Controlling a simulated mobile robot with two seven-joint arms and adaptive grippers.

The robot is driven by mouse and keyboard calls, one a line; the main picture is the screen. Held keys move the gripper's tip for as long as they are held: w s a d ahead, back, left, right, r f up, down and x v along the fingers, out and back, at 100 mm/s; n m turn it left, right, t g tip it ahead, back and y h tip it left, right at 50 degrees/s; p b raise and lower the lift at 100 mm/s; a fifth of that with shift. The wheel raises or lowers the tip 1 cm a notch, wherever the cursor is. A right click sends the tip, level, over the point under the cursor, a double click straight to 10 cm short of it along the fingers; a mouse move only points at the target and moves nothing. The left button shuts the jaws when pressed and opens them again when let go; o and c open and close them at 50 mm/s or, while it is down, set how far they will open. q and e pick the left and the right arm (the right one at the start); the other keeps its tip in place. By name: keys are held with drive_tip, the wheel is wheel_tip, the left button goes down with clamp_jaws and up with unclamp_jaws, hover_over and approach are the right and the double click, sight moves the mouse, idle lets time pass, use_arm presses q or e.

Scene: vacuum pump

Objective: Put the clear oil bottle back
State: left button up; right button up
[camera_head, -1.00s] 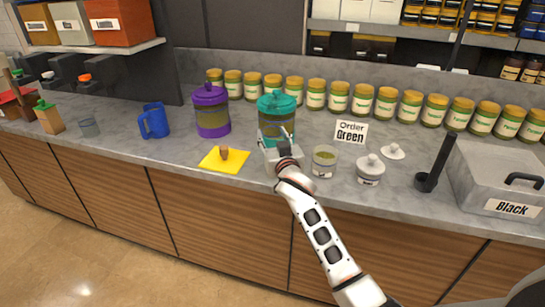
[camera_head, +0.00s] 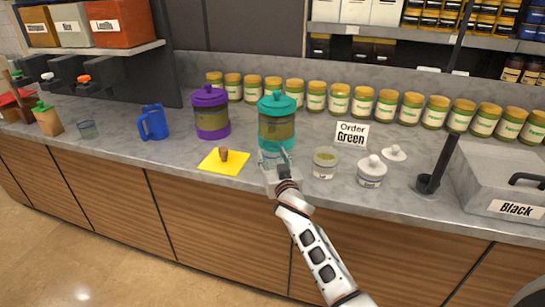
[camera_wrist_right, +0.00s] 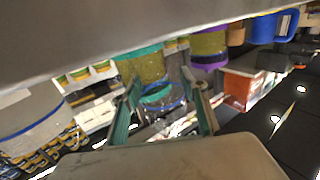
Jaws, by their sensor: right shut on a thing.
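My right gripper (camera_head: 276,164) is in front of the teal-lidded jar (camera_head: 277,128), near the counter's front edge. It is shut on a small clear vessel with a bluish rim, which shows between the fingers in the right wrist view (camera_wrist_right: 160,97). In the head view the gripper partly hides this vessel. I cannot tell whether it touches the counter, or whether it is the clear oil bottle. No label reading oil shows. My left gripper is not in view.
A purple-lidded jar (camera_head: 210,115) and a yellow sheet with a brown piece (camera_head: 223,157) lie left of the gripper. An open glass jar (camera_head: 325,162) and a white lidded pot (camera_head: 371,171) stand to its right. Several labelled jars line the back.

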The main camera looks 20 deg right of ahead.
drive_tip(key=o, duration=1.3)
drive_tip(key=shift+o, duration=0.2)
drive_tip(key=shift+r, duration=0.15)
drive_tip(key=s, duration=1.2)
drive_tip(key=s+a+f+n+g+y, duration=0.1)
drive_tip(key=s+f+n+g+y, duration=0.1)
drive_tip(key=s+f, duration=1.1)
drive_tip(key=s+a+f+n+g+y, duration=0.1)
drive_tip(key=s+f+g, duration=0.4)
drive_tip(key=s+f, duration=0.9)
drive_tip(key=s+n+y+p, duration=0.1)
drive_tip(key=s+n, duration=0.1)
drive_tip(key=s, duration=0.1)
drive_tip(key=shift+s+a+f, duration=0.15)
drive_tip(key=shift+s+a, duration=0.1)
drive_tip(key=shift+s, duration=0.05)
